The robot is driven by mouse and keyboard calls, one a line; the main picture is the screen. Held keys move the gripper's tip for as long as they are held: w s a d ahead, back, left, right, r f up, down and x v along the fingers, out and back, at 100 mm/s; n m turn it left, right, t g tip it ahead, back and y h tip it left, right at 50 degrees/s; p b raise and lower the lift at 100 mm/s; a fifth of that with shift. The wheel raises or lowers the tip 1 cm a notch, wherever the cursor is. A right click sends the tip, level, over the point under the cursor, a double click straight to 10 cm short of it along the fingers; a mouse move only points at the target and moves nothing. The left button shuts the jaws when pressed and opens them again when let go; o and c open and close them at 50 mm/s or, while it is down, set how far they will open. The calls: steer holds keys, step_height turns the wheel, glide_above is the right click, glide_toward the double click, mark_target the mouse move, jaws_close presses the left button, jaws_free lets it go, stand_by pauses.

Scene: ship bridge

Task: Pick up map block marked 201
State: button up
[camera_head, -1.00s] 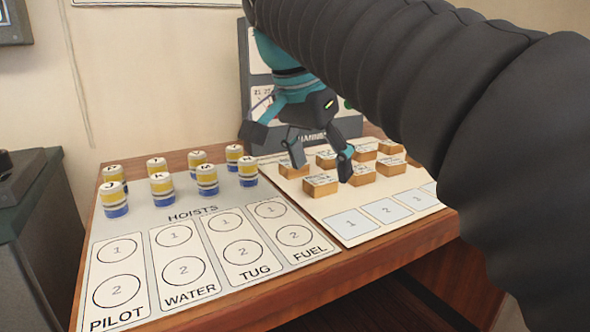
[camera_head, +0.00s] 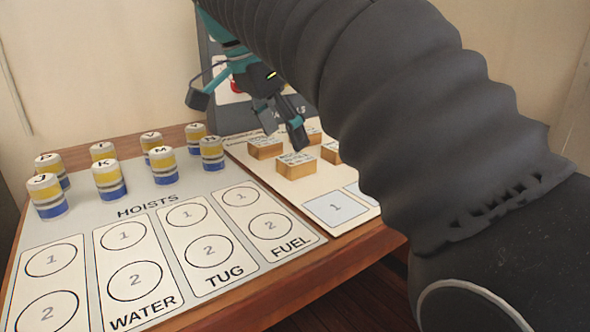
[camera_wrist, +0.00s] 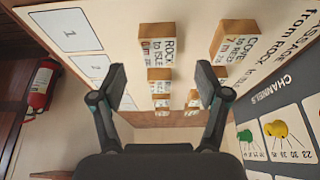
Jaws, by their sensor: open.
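Several tan wooden map blocks with printed white labels stand on the cream board. In the head view, one block (camera_head: 265,149) is at the left, one (camera_head: 296,166) is nearer the front, and others are partly hidden by my arm. No marking 201 is readable, so I cannot tell which block it is. My gripper (camera_head: 282,126) is open and empty above the blocks. In the wrist view, my gripper (camera_wrist: 161,84) has its fingers spread. A block labelled "ROCK to ISLE" (camera_wrist: 147,58) and one labelled "COVE to REEF" (camera_wrist: 228,40) lie beyond the fingertips.
A hoists board (camera_head: 130,235) with striped cylinders (camera_head: 108,180) lies left of the blocks. Numbered squares (camera_head: 334,208) line the cream board's front edge. A dark panel (camera_wrist: 285,85) marked CHANNELS stands behind. A red extinguisher (camera_wrist: 41,86) hangs at the wrist view's left. My arm covers the right side.

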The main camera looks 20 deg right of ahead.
mark_target(295, 158)
steer(key=shift+b+x, duration=0.55)
steer(key=shift+x, duration=2.15)
steer(key=shift+d, duration=0.1)
steer(key=c, duration=1.2)
